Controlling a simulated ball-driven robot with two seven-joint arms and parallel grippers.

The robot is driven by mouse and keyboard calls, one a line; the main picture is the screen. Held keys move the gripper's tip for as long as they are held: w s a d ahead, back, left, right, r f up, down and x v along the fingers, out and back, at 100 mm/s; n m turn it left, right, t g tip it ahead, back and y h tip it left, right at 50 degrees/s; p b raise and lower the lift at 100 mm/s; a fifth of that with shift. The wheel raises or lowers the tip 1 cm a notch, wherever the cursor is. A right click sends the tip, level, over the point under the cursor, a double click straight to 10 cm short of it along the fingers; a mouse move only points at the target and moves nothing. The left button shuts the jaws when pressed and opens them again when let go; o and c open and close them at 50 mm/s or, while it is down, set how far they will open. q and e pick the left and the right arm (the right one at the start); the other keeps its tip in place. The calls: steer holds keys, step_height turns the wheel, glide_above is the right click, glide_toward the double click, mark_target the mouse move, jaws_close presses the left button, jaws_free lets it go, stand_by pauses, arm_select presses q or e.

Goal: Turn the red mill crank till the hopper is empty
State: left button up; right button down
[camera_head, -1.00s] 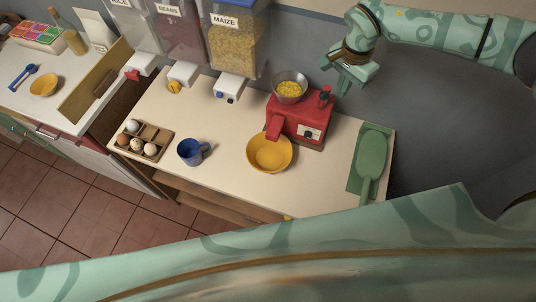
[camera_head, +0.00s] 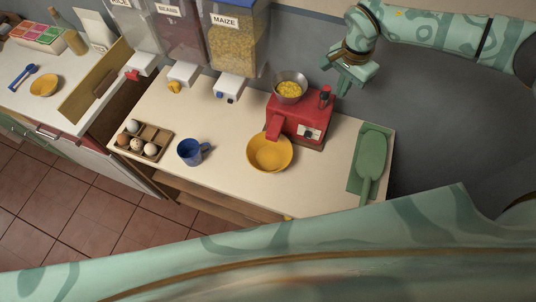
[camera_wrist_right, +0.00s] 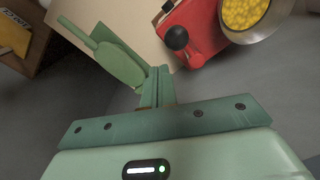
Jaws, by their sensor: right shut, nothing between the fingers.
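The red mill (camera_head: 298,122) stands on the counter, with a metal hopper (camera_head: 290,88) on top holding yellow maize (camera_head: 289,89). Its crank (camera_head: 324,97) is at the mill's right side; its black knob (camera_wrist_right: 177,37) shows in the right wrist view, where the hopper of maize (camera_wrist_right: 245,12) shows at the top right. My right gripper (camera_head: 344,92) is shut and empty, above and to the right of the crank, apart from it. In the right wrist view its fingers (camera_wrist_right: 157,75) point toward the counter edge. A yellow bowl (camera_head: 269,153) sits in front of the mill. My left gripper is not seen.
A green scoop (camera_head: 371,148) lies on a green board at the counter's right end. A blue mug (camera_head: 192,151) and an egg tray (camera_head: 160,132) stand to the left. Dispensers, including a maize one (camera_head: 237,42), hang behind.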

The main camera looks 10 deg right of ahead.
stand_by(0.4)
steer(key=shift+f+b, duration=0.6)
steer(key=shift+f, duration=0.95)
